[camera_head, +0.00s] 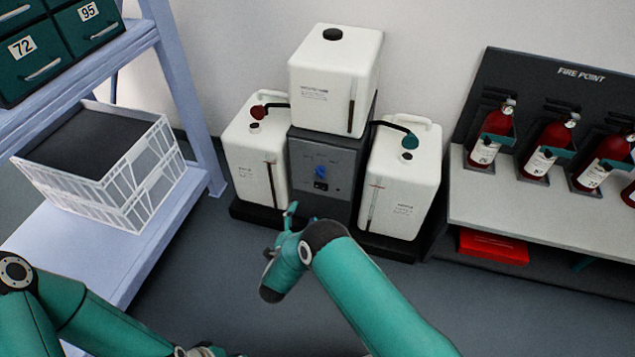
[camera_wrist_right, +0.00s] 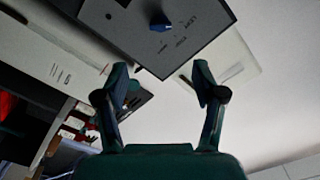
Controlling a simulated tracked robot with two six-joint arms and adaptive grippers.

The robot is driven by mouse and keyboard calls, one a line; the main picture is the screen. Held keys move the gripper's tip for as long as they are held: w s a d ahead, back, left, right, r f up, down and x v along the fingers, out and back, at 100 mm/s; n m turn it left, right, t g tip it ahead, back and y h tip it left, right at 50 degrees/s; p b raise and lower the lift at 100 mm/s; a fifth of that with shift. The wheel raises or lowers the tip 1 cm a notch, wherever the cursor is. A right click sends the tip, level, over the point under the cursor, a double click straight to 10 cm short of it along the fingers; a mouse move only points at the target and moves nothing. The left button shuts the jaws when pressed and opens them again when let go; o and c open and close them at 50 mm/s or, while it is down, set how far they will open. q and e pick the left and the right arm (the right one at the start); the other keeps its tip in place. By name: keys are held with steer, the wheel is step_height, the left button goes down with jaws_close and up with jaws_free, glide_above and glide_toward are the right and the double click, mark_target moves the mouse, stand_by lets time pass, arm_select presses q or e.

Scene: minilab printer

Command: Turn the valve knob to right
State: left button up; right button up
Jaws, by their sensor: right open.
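The blue valve knob (camera_head: 321,172) sits on the front of a dark grey control box (camera_head: 345,160), between two white tanks and below a third. The knob also shows near the top of the right wrist view (camera_wrist_right: 160,22), past the fingertips. My right gripper (camera_head: 290,212) is in front of and below the box in the head view.
White tanks (camera_head: 255,150) flank the box on a black base. A shelf with a white crate (camera_head: 130,190) stands at left. Fire extinguishers (camera_head: 492,135) stand on a bench (camera_head: 540,205) at right, with a red box (camera_head: 493,246) beneath. The floor before the box is open.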

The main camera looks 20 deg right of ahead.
mark_target(318, 175)
steer(key=shift+b+x, duration=2.55)
steer(key=shift+x, duration=5.45)
steer(key=c, duration=1.1)
steer(key=shift+a, duration=0.15)
steer(key=shift+c, duration=0.2)
